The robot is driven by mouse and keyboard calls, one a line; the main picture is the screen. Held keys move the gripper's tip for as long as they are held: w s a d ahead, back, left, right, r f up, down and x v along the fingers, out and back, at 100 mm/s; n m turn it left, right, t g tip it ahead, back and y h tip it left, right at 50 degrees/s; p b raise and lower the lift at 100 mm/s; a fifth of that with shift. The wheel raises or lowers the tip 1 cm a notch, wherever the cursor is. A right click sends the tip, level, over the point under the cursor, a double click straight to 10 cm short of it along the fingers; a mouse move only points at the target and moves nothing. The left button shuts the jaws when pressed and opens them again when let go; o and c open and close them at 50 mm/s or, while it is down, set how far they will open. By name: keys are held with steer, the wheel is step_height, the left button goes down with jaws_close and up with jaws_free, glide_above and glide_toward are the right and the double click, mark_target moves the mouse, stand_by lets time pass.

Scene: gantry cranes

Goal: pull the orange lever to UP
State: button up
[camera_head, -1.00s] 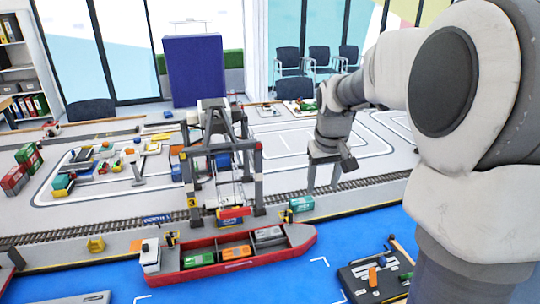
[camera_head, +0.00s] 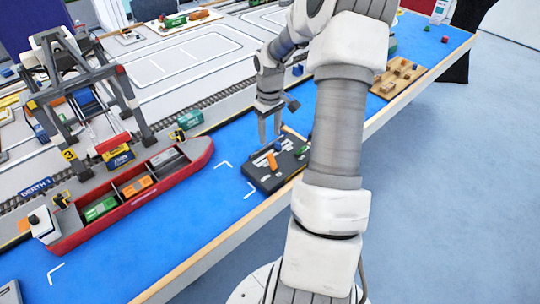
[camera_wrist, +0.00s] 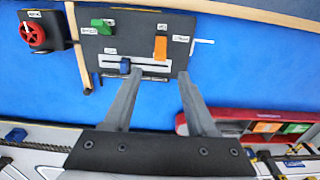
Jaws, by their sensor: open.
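The orange lever (camera_head: 272,161) stands on a black control panel (camera_head: 262,180) at the front edge of the blue table. In the wrist view, the orange lever (camera_wrist: 160,47) is at the panel's right side, with small white labels too blurred to read. My gripper (camera_head: 270,138) points down above the panel's far side. In the wrist view my gripper (camera_wrist: 160,74) is open and empty, its fingertips spread by the panel edge, with the orange lever ahead of the gap, apart from both fingers.
A red ship (camera_head: 135,205) with containers lies on the blue surface left of the panel, below a gantry crane (camera_head: 85,95). A red knob on a black box (camera_wrist: 34,36) and a wooden bar (camera_wrist: 77,47) are beside the panel. A wooden board (camera_head: 397,77) lies farther right.

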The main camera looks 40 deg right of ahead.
mark_target(270, 154)
step_height(270, 154, down, 10)
steer(key=shift+b, duration=0.35)
jaws_close()
